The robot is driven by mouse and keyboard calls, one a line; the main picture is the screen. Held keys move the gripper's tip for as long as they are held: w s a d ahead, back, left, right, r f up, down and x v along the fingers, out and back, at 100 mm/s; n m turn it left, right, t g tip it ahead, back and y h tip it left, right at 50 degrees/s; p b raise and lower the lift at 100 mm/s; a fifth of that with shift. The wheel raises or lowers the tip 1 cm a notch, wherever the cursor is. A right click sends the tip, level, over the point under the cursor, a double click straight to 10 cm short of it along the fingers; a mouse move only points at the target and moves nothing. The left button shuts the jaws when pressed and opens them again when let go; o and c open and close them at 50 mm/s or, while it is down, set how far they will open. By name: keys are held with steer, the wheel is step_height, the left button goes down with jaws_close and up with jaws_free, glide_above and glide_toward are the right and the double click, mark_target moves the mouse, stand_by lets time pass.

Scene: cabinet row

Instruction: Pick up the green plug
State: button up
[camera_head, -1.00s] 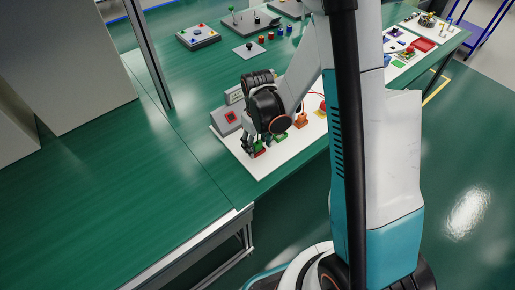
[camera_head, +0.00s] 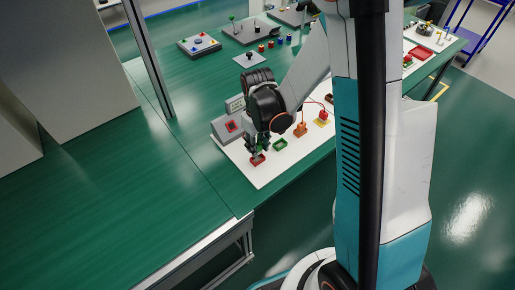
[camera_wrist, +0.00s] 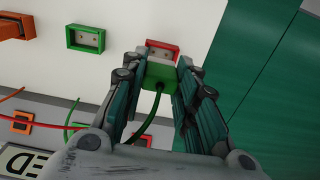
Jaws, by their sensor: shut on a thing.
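The green plug (camera_wrist: 161,75) is a small green block with a green cable trailing back toward the wrist. My gripper (camera_wrist: 160,70) is shut on it, with a finger on each side. In the head view my gripper (camera_head: 259,148) is over the near end of the white board, above the red-framed socket (camera_head: 257,159); the plug is hard to make out there. The red-framed socket (camera_wrist: 162,47) shows just beyond the plug in the wrist view, partly covered by it. The green-framed socket (camera_wrist: 86,38) is empty, to the left.
The white board (camera_head: 268,178) also carries an orange plug (camera_head: 300,129), a yellow-based socket (camera_head: 321,122) and a grey box with a red panel (camera_head: 231,126). Other kits stand farther back. The green table (camera_head: 150,165) is clear to the left.

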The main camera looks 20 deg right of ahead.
mark_target(258, 144)
step_height(258, 144, up, 17)
steer(key=p, duration=0.5)
steer(key=shift+p, duration=0.35)
steer(key=shift+r+p, duration=1.1)
steer(key=shift+r, duration=0.35)
